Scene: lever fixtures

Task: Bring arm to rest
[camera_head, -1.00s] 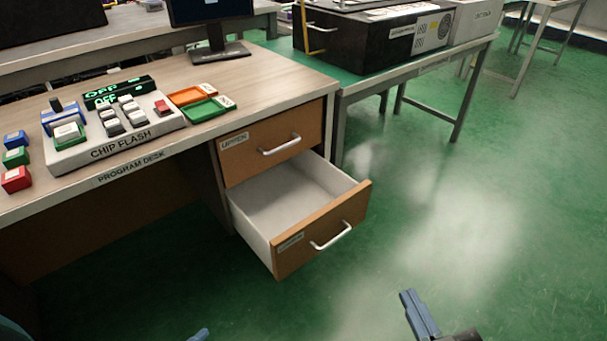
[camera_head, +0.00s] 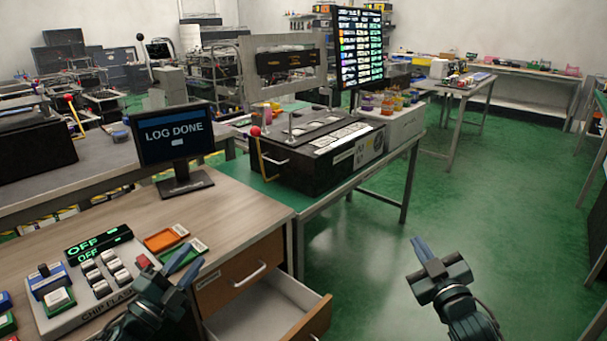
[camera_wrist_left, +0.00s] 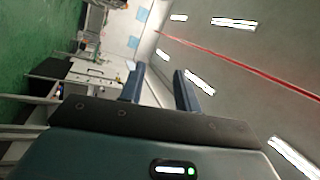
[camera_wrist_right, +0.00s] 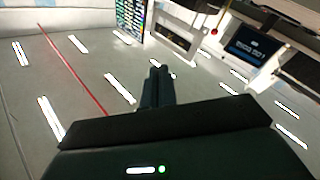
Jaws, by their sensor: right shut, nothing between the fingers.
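My left gripper (camera_head: 182,262) is raised in front of the desk, its two blue fingers apart and nothing between them. The left wrist view also shows its fingers (camera_wrist_left: 161,88) spread, with the tilted room and ceiling behind. My right gripper (camera_head: 420,248) is raised over the green floor to the right of the open drawer, clear of everything. In the right wrist view its fingers (camera_wrist_right: 157,84) are together with nothing held. Both forearms show at the bottom of the head view.
The lower drawer (camera_head: 318,322) of the program desk (camera_head: 232,212) stands open between my grippers. The chip flash box (camera_head: 72,315) and a monitor (camera_head: 172,140) reading LOG DONE are on the desk. A black box (camera_head: 300,168) stands on the table behind. Green floor is free at right.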

